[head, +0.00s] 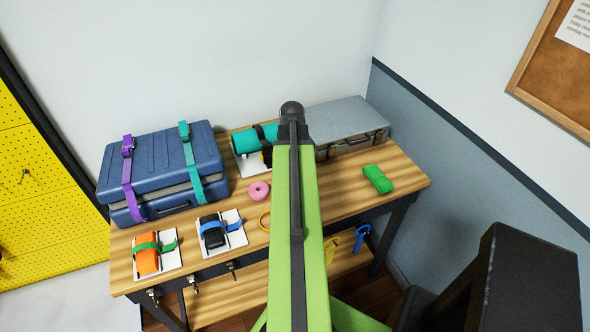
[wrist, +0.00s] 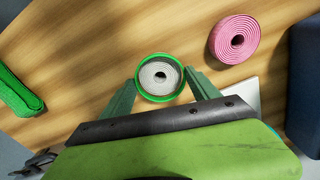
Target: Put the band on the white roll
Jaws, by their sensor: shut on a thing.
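In the wrist view, my gripper (wrist: 162,84) has a finger on each side of a green band (wrist: 160,98), shut on it. The band is a round ring, seen from above. The white roll (wrist: 155,69), a coiled strap with a dark centre, shows inside the ring, with a narrow gap around it. I cannot tell whether the band is down around the roll or held above it. In the head view, my arm hides the gripper, the band and the white roll.
A pink roll (wrist: 235,40) lies beside the white roll on the wooden table (head: 335,208). A folded green strap (head: 378,179) lies on the other side. A blue strapped case (head: 160,165) and grey case (head: 345,122) stand behind. White trays with strapped bundles (head: 147,258) line the front left.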

